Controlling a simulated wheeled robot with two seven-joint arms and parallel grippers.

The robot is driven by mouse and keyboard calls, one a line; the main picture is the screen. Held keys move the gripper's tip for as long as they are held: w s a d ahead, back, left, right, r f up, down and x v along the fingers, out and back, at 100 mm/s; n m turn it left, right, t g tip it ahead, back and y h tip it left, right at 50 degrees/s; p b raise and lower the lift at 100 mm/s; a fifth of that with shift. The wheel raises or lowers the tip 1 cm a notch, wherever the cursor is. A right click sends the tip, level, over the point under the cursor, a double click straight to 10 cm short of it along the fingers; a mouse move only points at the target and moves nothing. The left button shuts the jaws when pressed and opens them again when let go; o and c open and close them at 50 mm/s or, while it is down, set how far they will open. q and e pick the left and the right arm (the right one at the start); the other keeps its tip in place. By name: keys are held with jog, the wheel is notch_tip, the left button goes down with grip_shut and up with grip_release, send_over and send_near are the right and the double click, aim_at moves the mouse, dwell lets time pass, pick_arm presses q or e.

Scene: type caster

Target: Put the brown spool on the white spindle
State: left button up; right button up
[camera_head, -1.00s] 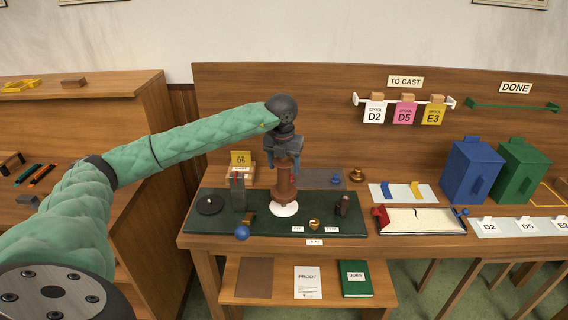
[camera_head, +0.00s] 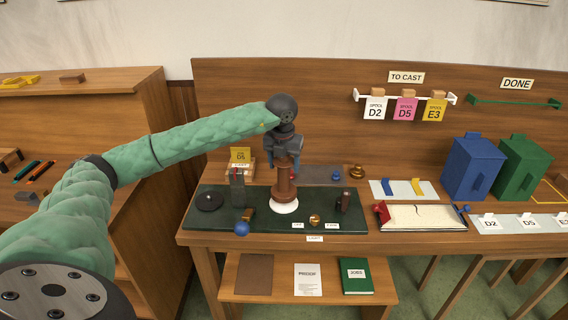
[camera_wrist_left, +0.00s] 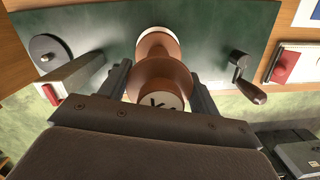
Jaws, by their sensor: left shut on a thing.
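The brown spool (camera_head: 285,187) stands upright in my left gripper (camera_head: 284,160), with its lower end right above or on the round white base of the spindle (camera_head: 284,207). The spindle's shaft is hidden by the spool, and I cannot tell if the spool rests on the base. In the left wrist view the fingers of my left gripper (camera_wrist_left: 160,88) stand either side of the spool (camera_wrist_left: 161,72). A dark mark shows on the spool's pale end face. The white base (camera_wrist_left: 158,31) shows beyond it. My right gripper is not in view.
A dark green mat (camera_head: 335,217) lies under the spindle. A black disc (camera_head: 208,202), a grey block (camera_head: 237,190) and a blue ball (camera_head: 242,229) are to the left. A small crank (camera_head: 344,201) and a brass piece (camera_head: 315,219) are to the right.

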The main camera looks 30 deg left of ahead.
pick_arm(q)
jog(key=shift+f+b, duration=1.35)
jog(key=shift+f, duration=0.25)
dwell(0.6)
jog(key=o, duration=1.4)
jog(key=shift+r, duration=0.1)
jog(key=shift+r+p, duration=0.8)
jog(key=shift+r, duration=2.15)
